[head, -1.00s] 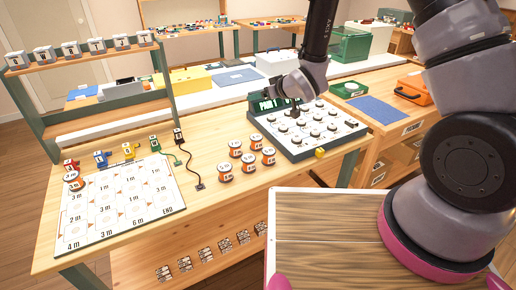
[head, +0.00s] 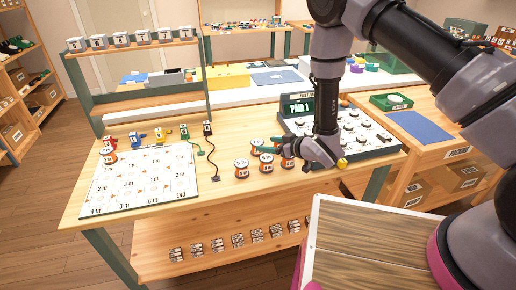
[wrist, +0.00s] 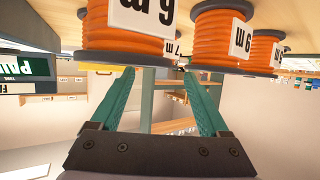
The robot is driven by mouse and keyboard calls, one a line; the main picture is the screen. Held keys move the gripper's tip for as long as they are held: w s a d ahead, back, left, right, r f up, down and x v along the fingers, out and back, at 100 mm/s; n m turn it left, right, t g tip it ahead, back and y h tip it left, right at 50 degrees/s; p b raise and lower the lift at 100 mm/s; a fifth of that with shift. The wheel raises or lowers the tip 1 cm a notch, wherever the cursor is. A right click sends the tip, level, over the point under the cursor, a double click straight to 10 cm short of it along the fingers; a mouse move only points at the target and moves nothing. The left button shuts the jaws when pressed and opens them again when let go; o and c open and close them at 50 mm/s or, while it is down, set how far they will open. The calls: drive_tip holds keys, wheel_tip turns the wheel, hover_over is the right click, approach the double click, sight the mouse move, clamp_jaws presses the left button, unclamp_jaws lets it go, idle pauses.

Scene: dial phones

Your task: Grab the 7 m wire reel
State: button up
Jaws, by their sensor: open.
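Several orange wire reels with white labels stand in a cluster on the table, among them a front-left reel (head: 241,169) and a middle reel (head: 266,164). Their numbers are too small to read surely in the head view. The wrist view is upside down. In the head view my gripper (head: 262,150) reaches leftward, low over the cluster.
A panel with round knobs (head: 362,127) stands right of the reels. The white board (head: 140,180) lies at the left, with a reel (head: 108,156) at its corner. A black cable (head: 211,165) runs between board and reels. Bare table lies in front.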

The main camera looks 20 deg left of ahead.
sight(258, 143)
drive_tip(key=x, duration=0.5)
drive_tip(key=shift+s+a+r, duration=0.1)
drive_tip(key=shift+s, duration=0.05)
drive_tip(key=c, duration=1.2)
drive_tip(key=shift+r, duration=0.15)
